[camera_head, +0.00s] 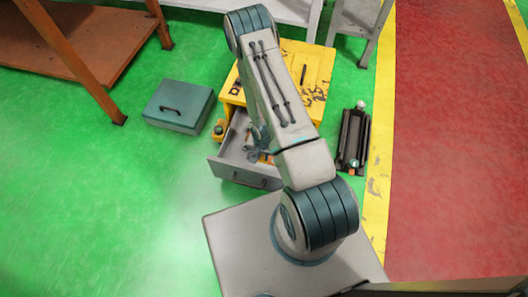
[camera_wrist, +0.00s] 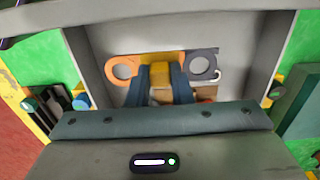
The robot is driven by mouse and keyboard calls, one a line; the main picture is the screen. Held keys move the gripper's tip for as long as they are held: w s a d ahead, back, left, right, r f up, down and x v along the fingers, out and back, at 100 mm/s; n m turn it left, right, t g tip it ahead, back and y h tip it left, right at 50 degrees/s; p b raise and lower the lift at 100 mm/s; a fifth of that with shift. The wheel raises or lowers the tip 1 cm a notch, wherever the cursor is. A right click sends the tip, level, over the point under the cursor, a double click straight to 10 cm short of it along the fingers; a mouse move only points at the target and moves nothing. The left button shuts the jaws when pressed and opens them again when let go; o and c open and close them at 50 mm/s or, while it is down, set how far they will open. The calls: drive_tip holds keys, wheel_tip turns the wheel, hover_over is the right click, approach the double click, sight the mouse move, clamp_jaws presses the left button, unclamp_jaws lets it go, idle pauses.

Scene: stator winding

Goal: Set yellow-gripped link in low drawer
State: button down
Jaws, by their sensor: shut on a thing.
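The yellow-gripped link has a yellow middle (camera_wrist: 161,82), an orange ring end (camera_wrist: 122,70) and a dark grey ring end (camera_wrist: 201,67). My gripper (camera_wrist: 160,92) is shut on the yellow middle, its two blue fingers on either side. In the head view my gripper (camera_head: 258,153) is over the open low drawer (camera_head: 238,174) of the yellow cabinet (camera_head: 315,68), mostly hidden by my arm. In the wrist view the link is within the outline of the grey drawer walls (camera_wrist: 190,27). I cannot tell whether it touches the drawer floor.
A pale hook-shaped item (camera_wrist: 217,76) and a brownish item (camera_wrist: 206,93) show beside the link. A teal case (camera_head: 179,106) stands left of the cabinet. A dark tool holder (camera_head: 353,142) stands right of it. Green floor is free at the left.

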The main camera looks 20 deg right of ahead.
wheel_tip(320, 180, down, 10)
drive_tip(key=b, duration=0.3)
drive_tip(key=shift+f, duration=0.1)
drive_tip(key=shift+f+b, duration=0.65)
drive_tip(key=shift+b, duration=0.1)
drive_tip(key=c, duration=1.3)
unclamp_jaws()
drive_tip(key=shift+r, duration=0.1)
drive_tip(key=shift+r, duration=0.1)
